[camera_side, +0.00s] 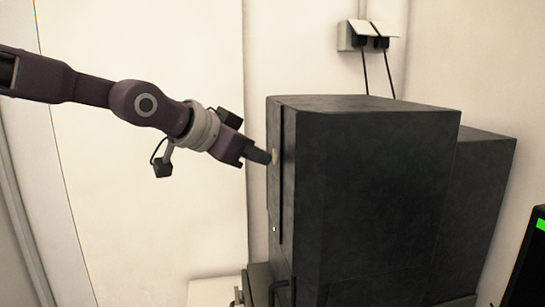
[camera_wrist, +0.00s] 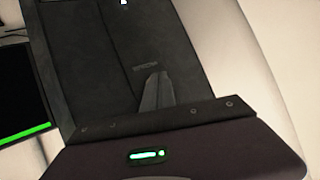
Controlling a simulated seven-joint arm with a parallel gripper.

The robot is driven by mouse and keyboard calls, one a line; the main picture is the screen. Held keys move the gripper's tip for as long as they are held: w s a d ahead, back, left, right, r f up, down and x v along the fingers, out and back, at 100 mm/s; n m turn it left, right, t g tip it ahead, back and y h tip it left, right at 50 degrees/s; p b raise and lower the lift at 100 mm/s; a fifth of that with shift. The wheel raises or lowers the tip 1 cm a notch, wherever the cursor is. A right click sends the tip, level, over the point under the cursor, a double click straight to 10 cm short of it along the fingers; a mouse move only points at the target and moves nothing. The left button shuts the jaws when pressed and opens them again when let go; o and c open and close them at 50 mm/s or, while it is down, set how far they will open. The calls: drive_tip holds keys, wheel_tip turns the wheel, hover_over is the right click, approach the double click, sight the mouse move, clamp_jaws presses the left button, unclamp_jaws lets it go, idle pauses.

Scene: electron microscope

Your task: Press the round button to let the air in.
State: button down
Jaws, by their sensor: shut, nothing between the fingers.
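The round button (camera_side: 276,156) is a small pale disc on the left-facing front of the tall dark microscope cabinet (camera_side: 375,180), seen nearly edge-on in the side view. My gripper (camera_side: 268,158) is shut and empty, with its fingertips right at the button. I cannot tell whether they touch it or whether it is pressed in. In the wrist view the shut fingers (camera_wrist: 163,76) point at the dark front panel (camera_wrist: 110,75), just below a small label. The button is not visible there; the fingers may hide it.
A small white light (camera_side: 274,229) sits lower on the cabinet front. A dark handle (camera_side: 278,290) sticks out below it. A monitor with a green bar (camera_side: 540,224) stands at the right edge. Wall sockets with cables (camera_side: 368,37) are behind.

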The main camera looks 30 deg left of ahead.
idle(0.3)
drive_tip(key=shift+s+a, duration=0.55)
drive_tip(key=shift+s+a, duration=1.75)
drive_tip(key=s+f+n+g, duration=0.1)
drive_tip(key=s+f, duration=0.3)
drive_tip(key=s, duration=0.5)
drive_tip(key=s+a+f+n+g+y, duration=0.1)
drive_tip(key=s+f+g, duration=0.2)
drive_tip(key=s, duration=0.6)
drive_tip(key=s+a+f+n+g, duration=0.1)
drive_tip(key=s+f+n+g, duration=0.1)
drive_tip(key=s+f, duration=0.4)
drive_tip(key=s, duration=0.3)
drive_tip(key=shift+s+g+y, duration=0.3)
drive_tip(key=shift+s+g, duration=0.1)
